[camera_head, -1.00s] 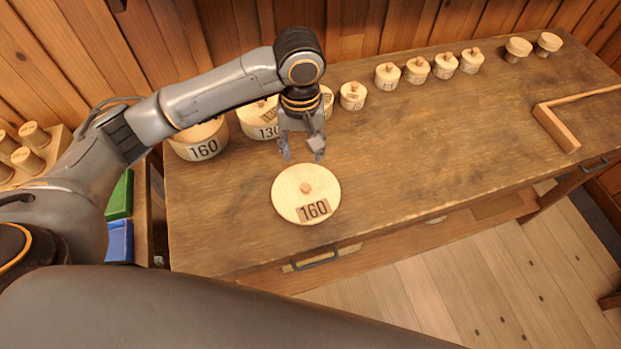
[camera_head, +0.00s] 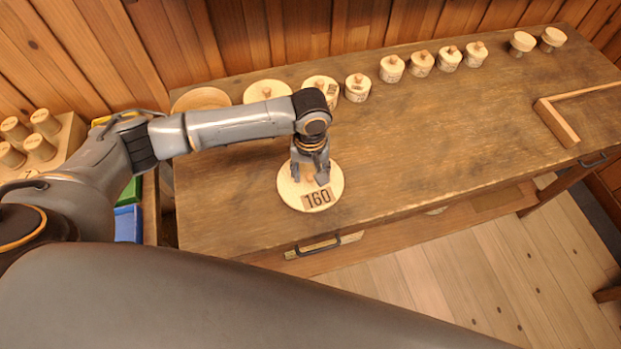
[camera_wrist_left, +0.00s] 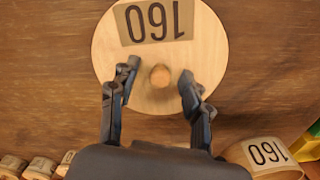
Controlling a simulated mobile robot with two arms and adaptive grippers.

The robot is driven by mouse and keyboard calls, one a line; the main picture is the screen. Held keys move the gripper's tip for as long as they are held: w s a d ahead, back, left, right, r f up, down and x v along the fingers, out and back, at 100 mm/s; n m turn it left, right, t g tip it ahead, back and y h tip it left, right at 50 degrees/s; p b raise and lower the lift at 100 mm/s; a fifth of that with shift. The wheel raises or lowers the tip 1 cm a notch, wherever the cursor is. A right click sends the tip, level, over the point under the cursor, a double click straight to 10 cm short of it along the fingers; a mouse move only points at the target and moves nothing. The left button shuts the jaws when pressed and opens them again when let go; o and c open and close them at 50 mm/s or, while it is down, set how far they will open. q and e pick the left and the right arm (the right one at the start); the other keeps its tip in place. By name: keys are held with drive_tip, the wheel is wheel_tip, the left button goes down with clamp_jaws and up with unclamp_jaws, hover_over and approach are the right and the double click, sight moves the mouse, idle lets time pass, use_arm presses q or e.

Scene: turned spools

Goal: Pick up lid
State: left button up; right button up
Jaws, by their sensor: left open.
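The lid (camera_head: 330,191) is a round pale wooden disc marked 160, lying flat on the workbench near its front edge. In the left wrist view the lid (camera_wrist_left: 205,45) shows with its small round knob (camera_wrist_left: 160,75) between my fingers. My left gripper (camera_head: 310,176) is over the lid from above. The wrist view shows the left gripper (camera_wrist_left: 157,82) open, one finger on each side of the knob, apart from it. In the head view the gripper partly hides the knob. My right gripper is not in view.
Several smaller lidded boxes (camera_head: 391,68) line the bench's back. A wooden corner frame (camera_head: 556,124) lies right. The bench middle (camera_head: 430,130) is clear.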

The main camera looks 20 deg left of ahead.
use_arm(q)
drive_tip(key=shift+s, duration=0.1)
drive_tip(key=shift+c, duration=0.9)
drive_tip(key=c, duration=0.7)
clamp_jaws()
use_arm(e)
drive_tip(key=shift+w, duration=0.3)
use_arm(q)
drive_tip(key=shift+r, duration=0.2)
